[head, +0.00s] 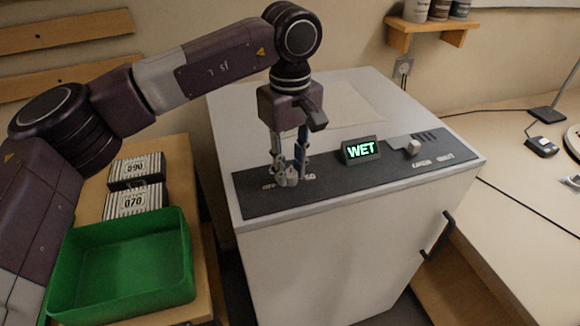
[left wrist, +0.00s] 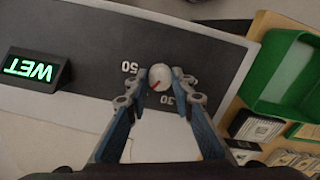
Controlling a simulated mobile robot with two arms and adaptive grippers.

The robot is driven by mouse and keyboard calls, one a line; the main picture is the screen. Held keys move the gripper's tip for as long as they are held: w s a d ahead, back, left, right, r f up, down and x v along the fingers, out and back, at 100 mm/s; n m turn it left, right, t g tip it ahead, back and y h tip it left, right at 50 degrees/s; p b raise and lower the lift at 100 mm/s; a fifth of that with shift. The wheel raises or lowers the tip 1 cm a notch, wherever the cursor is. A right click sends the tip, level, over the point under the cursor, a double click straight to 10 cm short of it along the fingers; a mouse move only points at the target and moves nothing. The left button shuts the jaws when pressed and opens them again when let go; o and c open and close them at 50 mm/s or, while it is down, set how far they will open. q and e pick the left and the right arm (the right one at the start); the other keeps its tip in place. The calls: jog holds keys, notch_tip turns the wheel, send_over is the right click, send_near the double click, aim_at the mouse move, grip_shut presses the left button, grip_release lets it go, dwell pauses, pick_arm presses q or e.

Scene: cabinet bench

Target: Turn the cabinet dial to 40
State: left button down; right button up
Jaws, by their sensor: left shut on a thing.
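The cabinet dial is a small round pale knob (left wrist: 160,74) with a red pointer line. It sits on the dark panel strip on top of the white cabinet (head: 330,265). In the left wrist view the numbers 50 and 30 are printed on either side of it, and the red line slants toward the lower left. My left gripper (head: 290,175) points down at the panel, with its fingers closed on the knob from both sides; it also shows in the left wrist view (left wrist: 158,84). In the head view the fingers largely hide the dial. My right gripper is out of view.
A lit display reading WET (head: 361,150) stands on the panel, right of the dial. A pale switch (head: 413,147) is further right. A green bin (head: 120,275) and striped boxes (head: 137,200) stand on the left. A black handle (head: 440,237) sticks out from the cabinet.

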aim_at(290, 173)
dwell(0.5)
pick_arm(q)
jog(key=c, duration=1.7)
grip_release()
jog(key=shift+o, duration=0.2)
notch_tip(290, 173, up, 12)
